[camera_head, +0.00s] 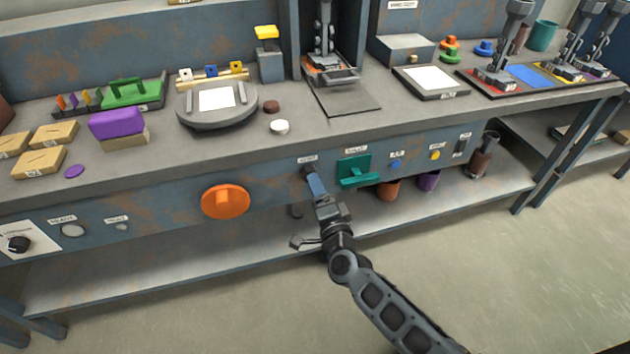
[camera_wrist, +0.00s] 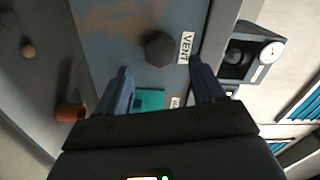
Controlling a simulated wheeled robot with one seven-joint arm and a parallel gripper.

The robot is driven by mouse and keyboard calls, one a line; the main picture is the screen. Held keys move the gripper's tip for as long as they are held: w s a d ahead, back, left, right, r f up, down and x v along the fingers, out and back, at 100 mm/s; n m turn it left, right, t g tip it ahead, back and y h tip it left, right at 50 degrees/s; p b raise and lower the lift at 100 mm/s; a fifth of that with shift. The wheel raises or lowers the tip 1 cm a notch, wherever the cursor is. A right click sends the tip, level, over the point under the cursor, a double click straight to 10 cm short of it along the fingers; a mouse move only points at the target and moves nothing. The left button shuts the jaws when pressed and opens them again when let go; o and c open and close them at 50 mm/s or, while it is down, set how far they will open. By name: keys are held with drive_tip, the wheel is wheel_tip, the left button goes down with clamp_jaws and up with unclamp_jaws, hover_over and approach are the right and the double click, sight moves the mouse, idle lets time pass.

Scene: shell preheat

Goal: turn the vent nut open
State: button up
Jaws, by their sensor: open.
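The vent nut (camera_wrist: 160,48) is a dark hexagonal nut on the blue-grey, rust-stained panel, beside a white VENT label (camera_wrist: 185,47) in the wrist view. My gripper (camera_wrist: 165,82) is open, with one finger on each side of the picture and nothing between the tips. The nut lies ahead of the fingertips, roughly centred between them. I cannot tell the exact gap. In the head view my gripper (camera_head: 314,184) is at the bench's front panel, under a small white label, and mostly hides the nut.
A gauge box (camera_wrist: 243,55) shows in the wrist view. Floor in front is clear.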

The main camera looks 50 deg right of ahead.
drive_tip(key=shift+v, duration=1.6)
drive_tip(key=s+a+r+n+y, duration=0.3)
drive_tip(key=s+a+r+n, duration=0.3)
drive_tip(key=s, duration=0.4)
drive_tip(key=s+a+r+n+y+p, duration=0.1)
drive_tip(key=s+a+r+n+y, duration=0.2)
drive_tip(key=s+a+r+n, duration=0.3)
drive_tip(key=s+a+r+n+y+p, duration=0.1)
drive_tip(key=s+a+r+n+y, duration=0.3)
drive_tip(key=s+n, duration=0.6)
drive_tip(key=s+a+r, duration=0.2)
drive_tip(key=s+r, duration=0.1)
drive_tip(key=s, duration=0.1)
drive_tip(key=shift+s+a+r, duration=0.2)
drive_tip(key=shift+a+r, duration=0.15)
drive_tip(key=shift+a, duration=0.05)
drive_tip(key=shift+c, duration=0.3)
